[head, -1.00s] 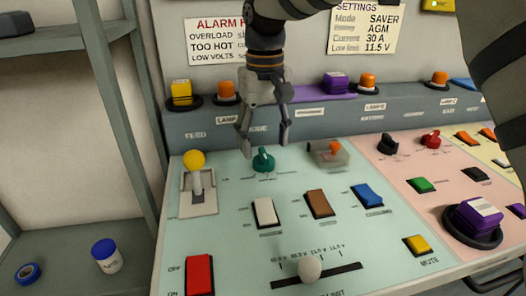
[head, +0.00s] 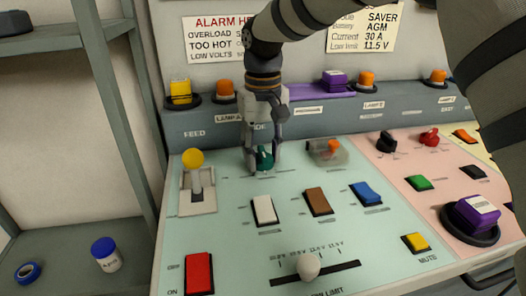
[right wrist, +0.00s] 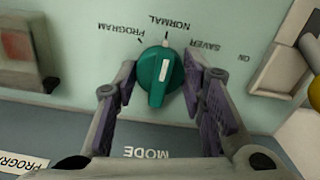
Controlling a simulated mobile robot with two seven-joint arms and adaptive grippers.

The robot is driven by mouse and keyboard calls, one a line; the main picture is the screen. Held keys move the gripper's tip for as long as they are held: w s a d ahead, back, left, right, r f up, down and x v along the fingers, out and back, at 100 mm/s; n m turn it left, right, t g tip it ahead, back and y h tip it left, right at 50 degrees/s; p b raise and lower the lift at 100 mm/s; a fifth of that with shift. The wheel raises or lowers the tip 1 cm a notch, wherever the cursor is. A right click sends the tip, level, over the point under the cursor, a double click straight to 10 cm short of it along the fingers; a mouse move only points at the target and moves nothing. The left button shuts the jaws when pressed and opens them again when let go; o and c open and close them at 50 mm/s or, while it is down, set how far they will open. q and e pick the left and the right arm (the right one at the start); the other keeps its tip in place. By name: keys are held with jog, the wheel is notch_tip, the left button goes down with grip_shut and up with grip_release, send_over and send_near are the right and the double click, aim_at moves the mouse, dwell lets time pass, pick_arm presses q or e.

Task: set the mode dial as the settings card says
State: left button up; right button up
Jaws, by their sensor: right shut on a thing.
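The mode dial (head: 264,158) is a teal-green knob on the pale green panel, below the MODE label. In the right wrist view, upside down, the dial (right wrist: 158,77) has a white line pointing at the tick by NORMAL, between PROGRAM and SAVER. My right gripper (head: 263,166) reaches down from above with its fingers on either side of the dial; in the right wrist view the gripper (right wrist: 160,84) is shut on it. The settings card (head: 365,28) reads SAVER, AGM, 30 A and 11.5 V; my arm covers part of it. My left gripper is not in view.
A yellow-knobbed feed lever (head: 193,160) stands left of the dial, and a clear cover with an orange part (head: 328,151) stands right. White (head: 264,210) and brown (head: 318,201) rockers lie nearer. A raised ledge (head: 330,120) with lamps runs behind.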

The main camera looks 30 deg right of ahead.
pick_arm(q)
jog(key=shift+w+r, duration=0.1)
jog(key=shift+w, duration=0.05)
pick_arm(e)
jog(key=shift+r+m+p, duration=0.15)
jog(key=shift+m+p, duration=0.25)
jog(key=shift+m, duration=2.7)
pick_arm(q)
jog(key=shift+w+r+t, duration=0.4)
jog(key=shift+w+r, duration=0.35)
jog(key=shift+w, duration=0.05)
pick_arm(e)
jog(key=shift+f+m, duration=0.2)
jog(key=shift+m, duration=1)
jog(key=o, duration=1.2)
